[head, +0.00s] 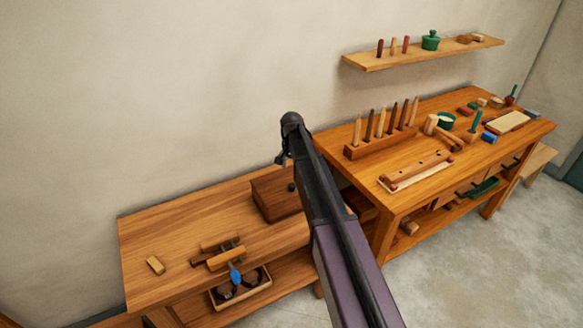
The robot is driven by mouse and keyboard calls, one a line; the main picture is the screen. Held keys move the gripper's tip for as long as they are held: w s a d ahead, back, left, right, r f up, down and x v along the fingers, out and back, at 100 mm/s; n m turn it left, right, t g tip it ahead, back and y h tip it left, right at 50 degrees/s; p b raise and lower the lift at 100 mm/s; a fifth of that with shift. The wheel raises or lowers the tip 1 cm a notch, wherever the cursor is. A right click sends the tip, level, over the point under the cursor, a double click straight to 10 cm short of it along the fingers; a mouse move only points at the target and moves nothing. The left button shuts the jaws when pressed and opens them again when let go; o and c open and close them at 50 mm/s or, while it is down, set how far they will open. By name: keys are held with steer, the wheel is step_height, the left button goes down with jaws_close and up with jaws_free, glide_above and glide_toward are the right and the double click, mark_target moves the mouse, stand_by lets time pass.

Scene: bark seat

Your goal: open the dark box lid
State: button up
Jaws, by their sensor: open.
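The dark brown wooden box (271,197) sits on the lower bench at the left, near its right end and close to the wall. Its lid looks closed. A small dark round spot, perhaps a knob, shows on it near my arm. My arm hides the box's right part. My gripper (282,158) is small and dark at the far end of my arm, above and behind the box in the picture, and appears apart from it. It is open, and I see nothing in it. Its fingers are hard to make out.
The lower bench (170,235) holds a small wood block (155,265) and a wooden clamp (225,253). A tray (250,290) with a blue and black tool is at its front. The higher workbench (370,190) at the right is crowded with tools. A shelf (420,55) hangs above.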

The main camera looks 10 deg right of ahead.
steer(key=shift+r+p, duration=2.65)
steer(key=shift+r, duration=0.35)
steer(key=s+f+n+b, duration=0.1)
steer(key=s+f+b, duration=0.1)
steer(key=s, duration=0.4)
steer(key=s+f+n+b, duration=0.1)
steer(key=s+f+b, duration=0.2)
steer(key=s, duration=0.3)
steer(key=shift+s+f+n+b, duration=0.25)
steer(key=shift+f+n+b, duration=0.05)
steer(key=shift+n, duration=0.1)
steer(key=shift+s, duration=0.1)
steer(key=s+n, duration=0.4)
steer(key=s, duration=1.3)
steer(key=shift+s, duration=0.2)
steer(key=shift+w+d, duration=0.1)
steer(key=w+r+m+p, duration=0.2)
steer(key=w+m, duration=0.1)
steer(key=w, duration=1.2)
steer(key=w+r+m+p, duration=0.3)
steer(key=w, duration=1.2)
steer(key=shift+m, duration=0.4)
